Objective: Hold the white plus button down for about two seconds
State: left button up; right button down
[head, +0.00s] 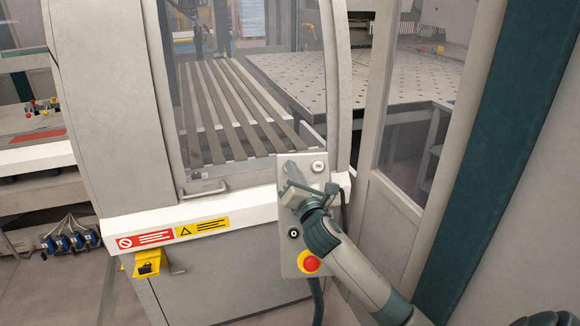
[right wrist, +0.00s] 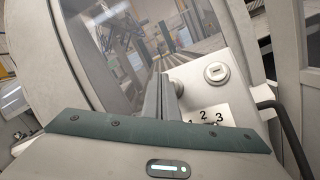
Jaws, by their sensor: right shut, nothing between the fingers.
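The grey control panel (head: 318,210) stands upright at the front of the machine. My right gripper (head: 289,166) is shut and empty, its fingertips over the upper left of the panel. My left gripper is not in view.
A round lock-like switch (head: 318,167) sits at the panel's upper right, also in the right wrist view (right wrist: 217,72). Below are a black button (head: 293,233) and a red emergency stop (head: 310,263). A yellow pedal-like box (head: 147,264) sits at lower left.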

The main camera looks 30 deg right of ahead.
jog(key=s+r+p, duration=0.1)
jog(key=s+a+p, duration=0.1)
jog(key=s+r+p, duration=0.1)
jog(key=shift+a+r, duration=0.3)
jog(key=shift+r, duration=0.05)
jog(key=shift+f, duration=0.15)
dwell(0.4)
